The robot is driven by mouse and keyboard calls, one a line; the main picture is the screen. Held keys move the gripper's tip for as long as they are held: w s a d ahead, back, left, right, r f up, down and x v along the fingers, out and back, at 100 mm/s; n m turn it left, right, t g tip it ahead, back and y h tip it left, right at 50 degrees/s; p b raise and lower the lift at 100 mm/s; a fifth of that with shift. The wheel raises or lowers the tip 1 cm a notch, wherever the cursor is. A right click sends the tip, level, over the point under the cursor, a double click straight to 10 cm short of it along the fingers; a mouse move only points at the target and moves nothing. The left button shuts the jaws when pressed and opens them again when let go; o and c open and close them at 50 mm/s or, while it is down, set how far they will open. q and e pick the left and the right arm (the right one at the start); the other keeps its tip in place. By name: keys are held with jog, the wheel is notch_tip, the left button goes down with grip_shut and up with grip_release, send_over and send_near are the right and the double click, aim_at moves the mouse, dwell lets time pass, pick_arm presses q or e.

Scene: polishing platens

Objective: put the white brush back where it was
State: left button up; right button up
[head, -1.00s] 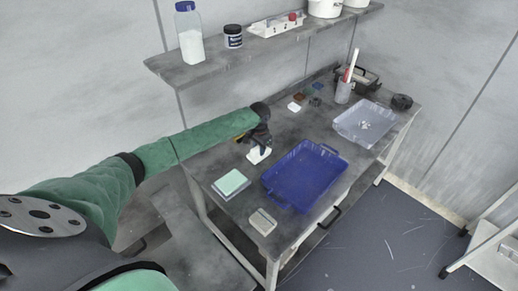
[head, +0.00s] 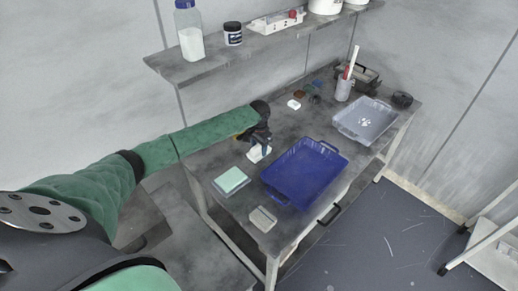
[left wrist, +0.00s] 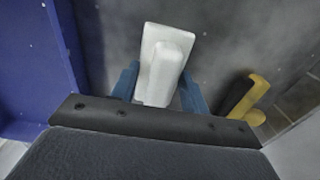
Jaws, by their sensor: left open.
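The white brush (left wrist: 168,50) is a white block with a raised white grip, lying on the grey bench. In the left wrist view my left gripper (left wrist: 159,90) has its blue fingers apart, one on each side of the brush. I cannot tell whether the fingers touch it. In the head view the brush (head: 256,154) shows partly below my left gripper (head: 262,147), left of the blue tray (head: 288,193). My right gripper is out of view.
A black and yellow tool (left wrist: 246,98) lies beside the gripper. A green-topped block (head: 231,180) and a grey block (head: 263,219) lie near the front. A white block (head: 294,105) lies farther back. A clear tray (head: 349,133) and a cup (head: 343,91) stand to the right.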

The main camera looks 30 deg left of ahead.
pick_arm(q)
notch_tip(320, 180, up, 11)
jog(key=b, duration=0.3)
jog(key=shift+f, duration=0.15)
jog(key=shift+r, duration=0.55)
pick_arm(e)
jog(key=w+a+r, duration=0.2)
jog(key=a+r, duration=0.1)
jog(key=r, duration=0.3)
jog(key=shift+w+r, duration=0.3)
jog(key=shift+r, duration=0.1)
pick_arm(q)
jog(key=shift+f, duration=0.1)
